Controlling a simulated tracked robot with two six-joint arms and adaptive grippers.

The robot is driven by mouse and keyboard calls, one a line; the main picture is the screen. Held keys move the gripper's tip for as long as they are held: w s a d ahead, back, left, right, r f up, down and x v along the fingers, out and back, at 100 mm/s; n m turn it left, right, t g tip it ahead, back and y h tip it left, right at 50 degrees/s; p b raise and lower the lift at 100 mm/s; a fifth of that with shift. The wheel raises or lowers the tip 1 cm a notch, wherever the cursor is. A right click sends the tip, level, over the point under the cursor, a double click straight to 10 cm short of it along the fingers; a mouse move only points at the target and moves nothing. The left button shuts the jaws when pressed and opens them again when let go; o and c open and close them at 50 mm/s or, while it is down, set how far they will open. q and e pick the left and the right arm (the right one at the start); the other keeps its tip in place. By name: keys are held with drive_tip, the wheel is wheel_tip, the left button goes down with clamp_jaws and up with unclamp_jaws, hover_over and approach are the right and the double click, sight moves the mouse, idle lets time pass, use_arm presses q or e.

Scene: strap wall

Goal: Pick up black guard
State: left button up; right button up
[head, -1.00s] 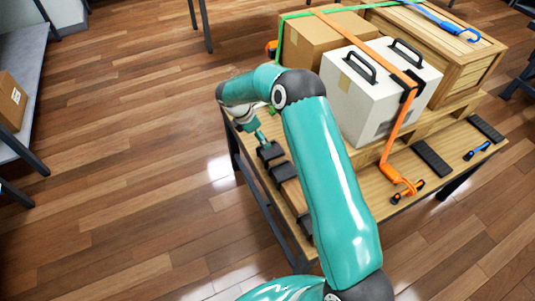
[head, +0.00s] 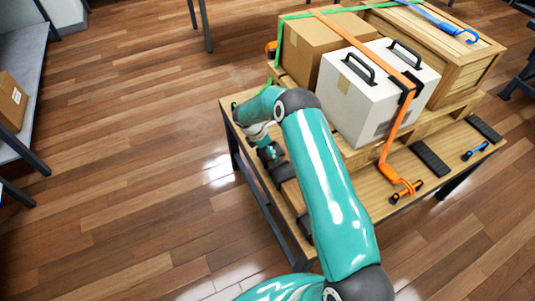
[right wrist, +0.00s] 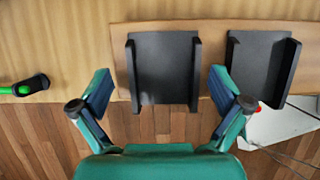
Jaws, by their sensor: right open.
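A black guard (right wrist: 165,62), a channel-shaped piece with raised sides, lies on a wooden board in the right wrist view. A second black guard (right wrist: 262,65) lies to its right. My right gripper (right wrist: 159,76) is open, with one finger on each side of the first guard's near part and visible gaps to both sides. In the head view my right gripper (head: 269,151) is low at the table's left end, by the dark guards, which it and the arm partly hide. My left gripper is not in view.
The wooden table (head: 435,183) bears a pallet with a white case (head: 365,95), a cardboard box (head: 315,45) and a wooden crate (head: 465,65). An orange strap (head: 388,155) hangs over the case. A green-ended buckle (right wrist: 25,87) lies left of the guards.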

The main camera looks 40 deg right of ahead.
drive_tip(key=shift+c, duration=0.2)
drive_tip(key=c, duration=1.2)
drive_tip(key=shift+o, duration=0.2)
drive_tip(key=shift+r, duration=0.1)
